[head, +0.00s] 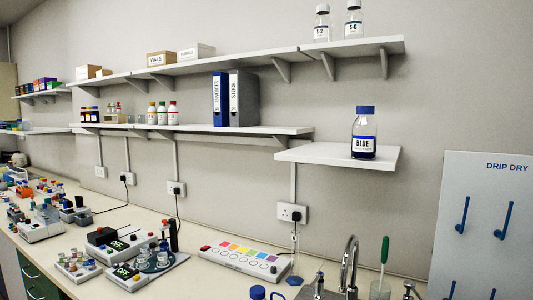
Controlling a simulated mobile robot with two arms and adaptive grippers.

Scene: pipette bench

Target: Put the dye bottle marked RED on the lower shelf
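No label reading RED is legible in the head view. A bottle marked BLUE (364,145), with a blue cap and dark contents, stands upright on a short white shelf (318,153) at the right. A similar blue cap (257,292) shows at the bottom edge; anything below it is cut off, so its label is hidden. A long lower shelf (290,130) runs left of the short one and slightly higher. Neither of my grippers is in view.
The long shelf holds two binders (236,98) and several small bottles (162,113). An upper shelf (290,55) carries boxes and two bottles. Below are a tap (350,262), a drip-dry board (490,220) and a strip with coloured squares (244,260). The short shelf's left part is bare.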

